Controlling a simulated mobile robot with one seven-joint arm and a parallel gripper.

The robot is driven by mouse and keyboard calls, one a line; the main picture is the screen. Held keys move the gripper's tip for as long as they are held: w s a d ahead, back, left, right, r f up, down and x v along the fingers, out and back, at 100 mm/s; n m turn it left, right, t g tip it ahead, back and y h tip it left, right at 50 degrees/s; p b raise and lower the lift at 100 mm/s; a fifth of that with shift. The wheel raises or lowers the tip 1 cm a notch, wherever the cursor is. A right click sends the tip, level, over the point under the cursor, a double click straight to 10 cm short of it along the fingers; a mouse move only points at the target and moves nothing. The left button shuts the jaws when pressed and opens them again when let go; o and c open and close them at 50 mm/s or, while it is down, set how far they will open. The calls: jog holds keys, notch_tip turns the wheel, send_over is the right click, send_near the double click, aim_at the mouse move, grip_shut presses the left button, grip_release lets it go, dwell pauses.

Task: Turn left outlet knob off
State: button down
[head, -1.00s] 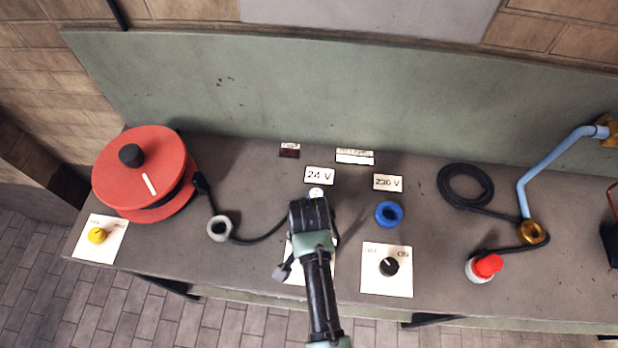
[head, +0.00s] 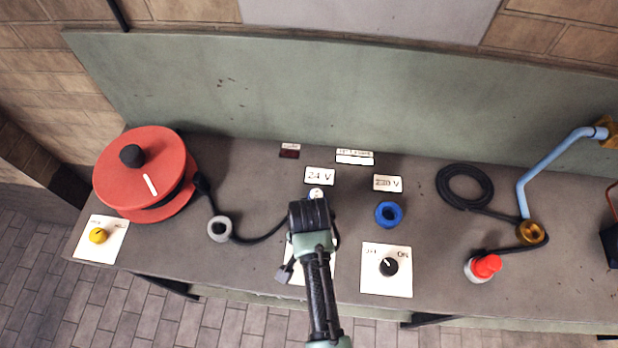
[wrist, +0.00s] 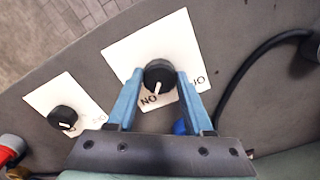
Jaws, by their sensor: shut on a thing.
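The left outlet knob (wrist: 160,72) is a black round knob with a white pointer line, set on a white plate (wrist: 120,62) in the wrist view. Its pointer is towards the ON lettering, which shows upside down. My gripper (wrist: 160,78) has its two blue fingers on either side of the knob and is shut on it. In the head view my gripper (head: 311,216) and arm cover the knob and most of its plate, below the 24 V label (head: 319,176).
The right outlet knob (head: 388,267) sits on its own plate to the right, below a blue socket (head: 389,214). A grey ring plug (head: 219,228) on a black cable, a red reel (head: 145,170) and a yellow knob (head: 98,235) are left. A red-capped part (head: 486,265) stands right.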

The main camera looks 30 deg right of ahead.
jog(key=n+p, duration=0.2)
jog(key=n, duration=0.1)
jog(key=shift+r+n, duration=0.15)
jog(key=shift+n, duration=0.25)
jog(key=n+p, duration=0.1)
jog(key=n, duration=0.3)
jog(key=shift+n+p, duration=0.3)
jog(key=shift+p, duration=0.1)
jog(key=n+p, duration=0.1)
jog(key=n, duration=0.3)
jog(key=shift+w+n+p, duration=0.1)
jog(key=shift+n+p, duration=0.4)
jog(key=shift+n, duration=1.9)
jog(key=shift+c, duration=1.4)
grip_release()
notch_tip(320, 180, up, 13)
jog(key=b, duration=0.1)
